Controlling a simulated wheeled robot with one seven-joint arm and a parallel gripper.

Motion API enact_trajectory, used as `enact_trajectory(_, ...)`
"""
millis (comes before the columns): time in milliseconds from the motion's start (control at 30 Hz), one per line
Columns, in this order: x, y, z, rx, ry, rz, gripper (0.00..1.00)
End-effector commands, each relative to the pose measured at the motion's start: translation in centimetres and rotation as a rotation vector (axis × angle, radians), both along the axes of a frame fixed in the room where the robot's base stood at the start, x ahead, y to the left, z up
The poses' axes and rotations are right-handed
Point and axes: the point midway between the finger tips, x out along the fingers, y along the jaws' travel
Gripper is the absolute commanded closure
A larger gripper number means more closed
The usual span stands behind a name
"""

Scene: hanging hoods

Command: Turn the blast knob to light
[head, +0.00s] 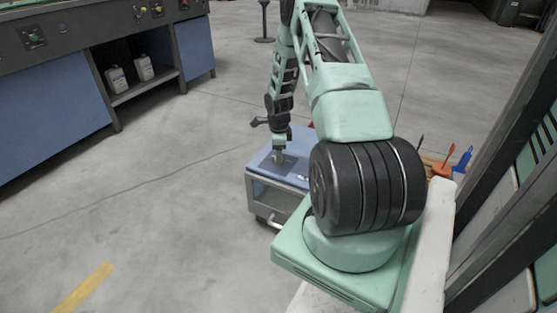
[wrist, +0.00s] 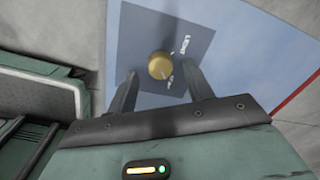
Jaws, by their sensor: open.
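The blast knob (wrist: 160,66) is a round brass-coloured knob on a dark blue-grey plate (wrist: 140,30) in the wrist view. The plate is on the light blue top of a cabinet (head: 296,172), seen in the head view. My gripper (wrist: 160,82) is open, with one finger left and one right of the knob in the picture, pointing down toward it. I cannot tell whether the fingers touch it. In the head view my gripper (head: 279,155) is just above the cabinet top.
A blue bench (head: 50,115) with a control panel (head: 90,25) stands at the left, with two white jugs (head: 130,75) on its shelf. Tools with orange and blue handles (head: 462,160) are at the right, near dark upright posts. The grey floor (head: 150,190) between is clear.

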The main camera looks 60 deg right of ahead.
Motion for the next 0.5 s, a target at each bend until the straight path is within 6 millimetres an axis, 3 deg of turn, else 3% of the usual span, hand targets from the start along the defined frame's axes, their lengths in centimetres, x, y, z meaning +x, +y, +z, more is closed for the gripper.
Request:
enact_trajectory(167, 0.06, -0.06, -1.62, 0.001, -0.001, 0.0, 0.48)
enact_trajectory(500, 0.09, -0.08, -1.78, 0.0, 0.0, 0.001, 0.48)
